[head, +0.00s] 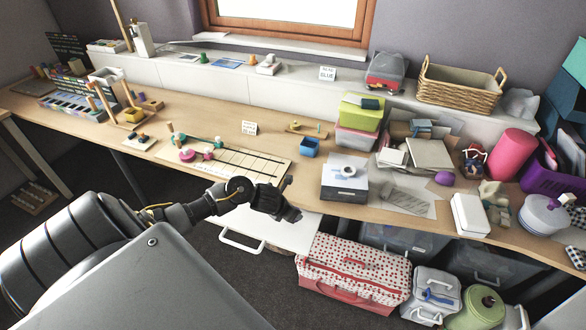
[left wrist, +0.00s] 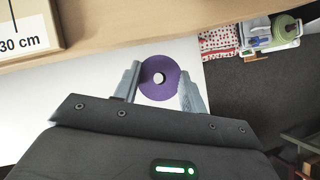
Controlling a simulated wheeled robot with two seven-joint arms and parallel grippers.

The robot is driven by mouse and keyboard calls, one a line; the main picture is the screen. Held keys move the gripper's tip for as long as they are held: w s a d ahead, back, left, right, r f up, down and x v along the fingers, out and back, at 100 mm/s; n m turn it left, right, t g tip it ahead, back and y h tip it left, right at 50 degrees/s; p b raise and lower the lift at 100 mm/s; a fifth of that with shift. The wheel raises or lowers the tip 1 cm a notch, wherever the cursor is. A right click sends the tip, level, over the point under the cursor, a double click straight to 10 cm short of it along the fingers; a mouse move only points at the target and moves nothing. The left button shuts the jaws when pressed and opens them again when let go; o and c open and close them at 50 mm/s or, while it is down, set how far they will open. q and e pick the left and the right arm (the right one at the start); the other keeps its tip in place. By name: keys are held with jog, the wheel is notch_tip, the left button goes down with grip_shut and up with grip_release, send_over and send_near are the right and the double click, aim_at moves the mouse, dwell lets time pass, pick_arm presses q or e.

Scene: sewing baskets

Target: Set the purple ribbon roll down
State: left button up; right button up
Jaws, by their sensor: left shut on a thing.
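The purple ribbon roll (left wrist: 158,78) shows in the left wrist view, a disc with a pale centre, between the two grey fingers of my left gripper (left wrist: 160,92). The fingers are closed on its sides. In the head view my left gripper (head: 292,201) is in front of the desk edge, above a white pull-out drawer (head: 268,229); the roll is hidden there by the gripper. White drawer surface lies behind the roll in the wrist view. I cannot tell whether the roll touches it. My right gripper is in neither view.
The wooden desk (head: 225,117) runs behind the gripper, with a marked measuring board (head: 248,163) near its edge. A red-dotted sewing basket (head: 350,268) is on the floor, right of the drawer.

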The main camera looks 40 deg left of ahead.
pick_arm(q)
jog(key=shift+w+d+f, duration=0.25)
jog(key=shift+w+f, duration=0.05)
jog(key=shift+f, duration=0.1)
notch_tip(320, 180, down, 3)
jog(key=shift+f, duration=0.1)
jog(key=o, duration=0.8)
jog(key=shift+f, duration=0.15)
jog(key=o, duration=0.5)
jog(key=shift+c, duration=0.2)
